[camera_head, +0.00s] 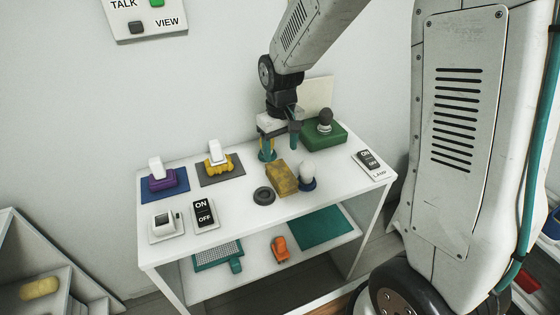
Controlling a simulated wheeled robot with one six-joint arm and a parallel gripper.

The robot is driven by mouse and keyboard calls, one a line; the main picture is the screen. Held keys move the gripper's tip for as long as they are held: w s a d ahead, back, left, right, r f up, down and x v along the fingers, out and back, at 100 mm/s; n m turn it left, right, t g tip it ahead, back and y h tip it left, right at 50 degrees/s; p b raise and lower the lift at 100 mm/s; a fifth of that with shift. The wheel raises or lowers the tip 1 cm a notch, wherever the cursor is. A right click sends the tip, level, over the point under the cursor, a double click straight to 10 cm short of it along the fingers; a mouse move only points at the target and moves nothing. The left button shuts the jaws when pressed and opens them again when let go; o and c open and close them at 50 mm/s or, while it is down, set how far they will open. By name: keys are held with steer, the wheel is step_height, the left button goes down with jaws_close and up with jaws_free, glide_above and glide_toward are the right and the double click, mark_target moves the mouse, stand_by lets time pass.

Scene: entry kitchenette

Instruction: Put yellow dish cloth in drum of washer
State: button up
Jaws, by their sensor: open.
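A mustard-yellow, block-shaped item (282,179) lies on the white table; it may be the folded yellow dish cloth, but I cannot tell for sure. Another yellow, rounded item (39,288) lies on the low white shelf unit at the far left; its kind is also unclear. My gripper (281,148) points down over the back of the table, just behind the mustard-yellow item. Its fingers are apart, and I see nothing held between them. No washer or drum shows in this view.
The white table (235,205) also holds a dark ring (263,195), a white bulb on a blue base (307,175), a green block with a dark bulb (324,134), switches and two small mats. Its lower shelf holds an orange item (280,248) and teal pieces.

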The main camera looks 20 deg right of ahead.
steer(key=s+d+r+m+t, duration=0.1)
steer(key=s+d+r, duration=0.1)
steer(key=s+r, duration=1.3)
steer(key=s, duration=0.3)
steer(key=shift+s+r, duration=0.2)
steer(key=shift+r, duration=0.1)
steer(key=shift+m, duration=0.5)
steer(key=s, duration=0.8)
steer(key=shift+s+d+r, duration=0.25)
steer(key=shift+s+r, duration=0.1)
steer(key=shift+r, duration=0.05)
steer(key=shift+c, duration=0.2)
steer(key=g, duration=0.1)
glide_above(281, 173)
step_height(281, 173, down, 18)
steer(key=shift+r, duration=0.15)
steer(key=shift+w+a+f, duration=0.1)
steer(key=shift+w+f, duration=0.1)
steer(key=shift+f, duration=0.5)
step_height(281, 173, down, 7)
steer(key=shift+s+r, duration=0.15)
steer(key=c, duration=0.8)
steer(key=shift+c, duration=0.4)
